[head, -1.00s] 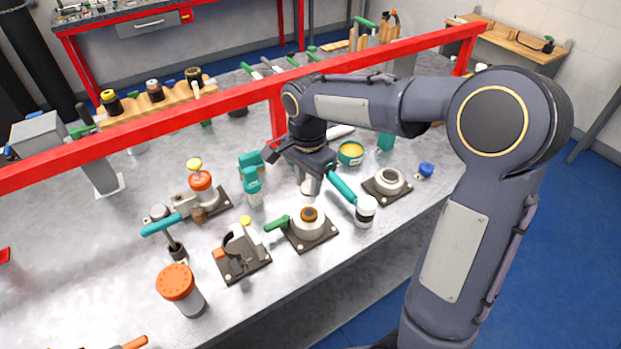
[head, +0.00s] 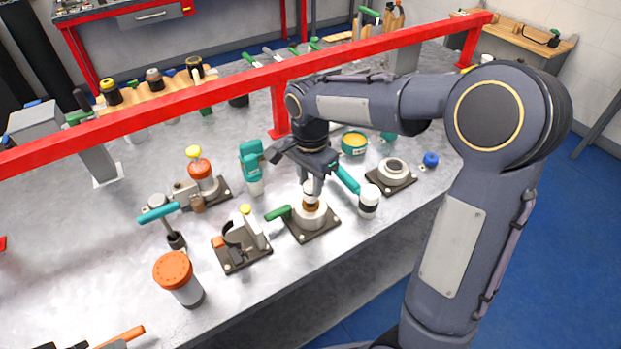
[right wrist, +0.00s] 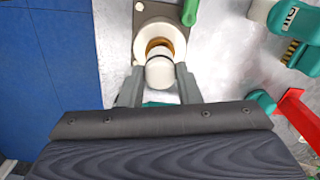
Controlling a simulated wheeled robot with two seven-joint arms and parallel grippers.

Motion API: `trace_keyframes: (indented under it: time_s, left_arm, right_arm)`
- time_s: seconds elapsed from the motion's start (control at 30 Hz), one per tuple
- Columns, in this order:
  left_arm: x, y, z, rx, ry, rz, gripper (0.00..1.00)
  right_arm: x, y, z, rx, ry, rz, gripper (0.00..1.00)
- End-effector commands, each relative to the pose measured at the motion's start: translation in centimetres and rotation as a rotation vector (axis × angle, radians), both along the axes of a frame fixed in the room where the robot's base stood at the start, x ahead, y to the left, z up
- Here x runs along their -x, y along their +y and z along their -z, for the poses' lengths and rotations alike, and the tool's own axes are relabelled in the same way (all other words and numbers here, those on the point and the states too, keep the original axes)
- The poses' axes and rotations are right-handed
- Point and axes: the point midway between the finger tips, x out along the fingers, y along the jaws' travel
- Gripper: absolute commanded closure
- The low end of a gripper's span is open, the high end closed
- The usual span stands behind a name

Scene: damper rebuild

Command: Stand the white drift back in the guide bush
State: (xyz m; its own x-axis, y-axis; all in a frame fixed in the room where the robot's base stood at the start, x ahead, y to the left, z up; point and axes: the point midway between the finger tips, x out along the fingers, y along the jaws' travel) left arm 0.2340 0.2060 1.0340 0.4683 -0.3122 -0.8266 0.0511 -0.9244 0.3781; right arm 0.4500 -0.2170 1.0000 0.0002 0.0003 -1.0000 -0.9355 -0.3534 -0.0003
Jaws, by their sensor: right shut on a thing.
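My right gripper (head: 311,180) is shut on the white drift (head: 310,190) and holds it upright, just over a guide bush (head: 312,217). The bush is a pale round block with a bronze ring on a dark square plate. In the right wrist view the drift (right wrist: 160,72) lies between the two fingers, with a dark band near its far end. That end overlaps the bronze ring of the bush (right wrist: 176,38); I cannot tell how deep it sits in the bore. My left gripper is not in view.
A green-handled clamp (head: 279,213) sits at the bush's left side. A second round seat (head: 393,170) stands further right. A red rail (head: 230,90) crosses behind.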

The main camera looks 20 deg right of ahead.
Motion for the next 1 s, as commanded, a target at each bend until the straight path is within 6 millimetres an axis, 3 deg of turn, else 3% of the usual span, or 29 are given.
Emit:
trace_keyframes:
  time_s: [1.0]
  left_arm:
    - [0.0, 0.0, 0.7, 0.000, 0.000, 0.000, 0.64]
  right_arm:
    - [0.0, 0.0, 1.2, 0.000, 0.001, 0.000, 0.76]
